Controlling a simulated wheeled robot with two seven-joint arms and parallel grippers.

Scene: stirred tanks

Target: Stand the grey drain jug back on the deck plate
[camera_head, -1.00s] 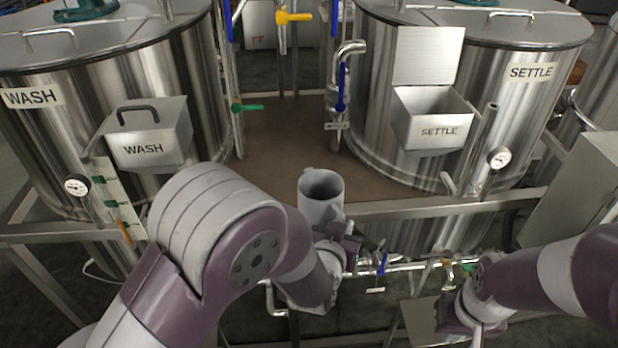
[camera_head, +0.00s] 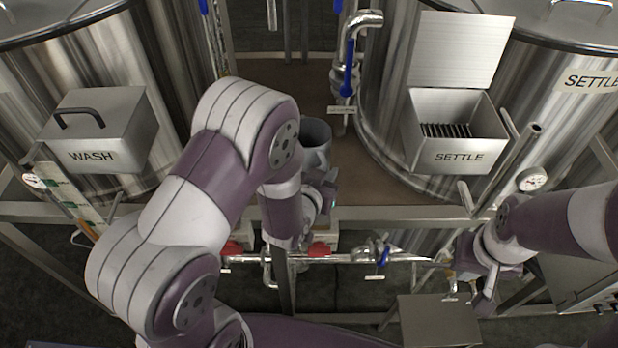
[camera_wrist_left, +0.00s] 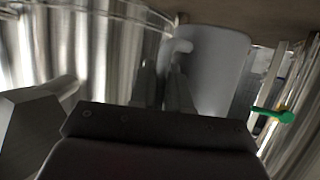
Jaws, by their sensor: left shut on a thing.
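The grey drain jug (camera_head: 315,135) is upright in the head view, over the brown deck plate (camera_head: 372,187) between the two tanks. My left gripper (camera_head: 322,168) is at the near side of the jug, partly hidden by my own arm. In the left wrist view, its fingers (camera_wrist_left: 163,85) are shut on the handle of the jug (camera_wrist_left: 218,65). The deck plate (camera_wrist_left: 235,12) shows close to one end of the jug there; I cannot tell whether they touch. My right gripper (camera_head: 484,292) is low at the right, away from the jug; its finger state is unclear.
The WASH tank with its box (camera_head: 100,130) stands left. The SETTLE tank with its open-lidded box (camera_head: 455,130) stands right. A pipe with a blue-handled valve (camera_head: 347,80) rises behind the jug. A frame rail (camera_head: 400,212) and a valved pipe run along the front.

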